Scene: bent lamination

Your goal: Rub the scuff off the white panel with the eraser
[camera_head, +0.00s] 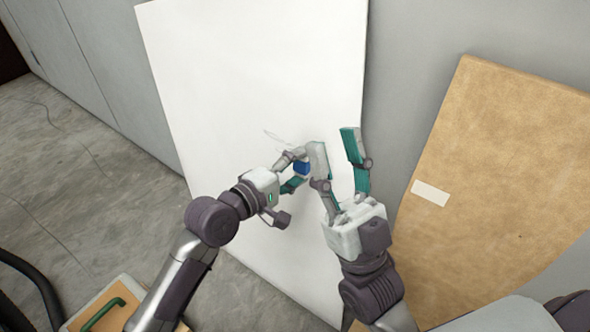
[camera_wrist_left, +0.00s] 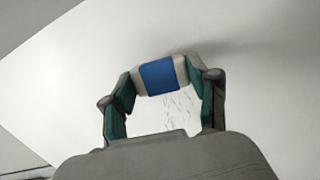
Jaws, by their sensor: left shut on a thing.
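The white panel (camera_head: 250,70) leans against the grey wall and fills most of the left wrist view (camera_wrist_left: 60,100). My left gripper (camera_head: 297,172) is shut on the eraser, a white block with a blue band (camera_head: 302,168). The eraser lies across between the fingertips in the left wrist view (camera_wrist_left: 158,77), close to the panel; I cannot tell whether it touches. The scuff shows as faint thin dark strokes (camera_wrist_left: 178,103), seen between the fingers below the eraser. A faint line (camera_head: 276,136) shows on the panel up and left of the gripper. My right gripper (camera_head: 335,142) is open and empty, just right of the left one.
A tan board (camera_head: 500,150) with a small pale label (camera_head: 430,193) leans on the wall at the right. A box with a green handle (camera_head: 103,314) stands at the lower left. The grey floor (camera_head: 90,170) at the left is mostly clear.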

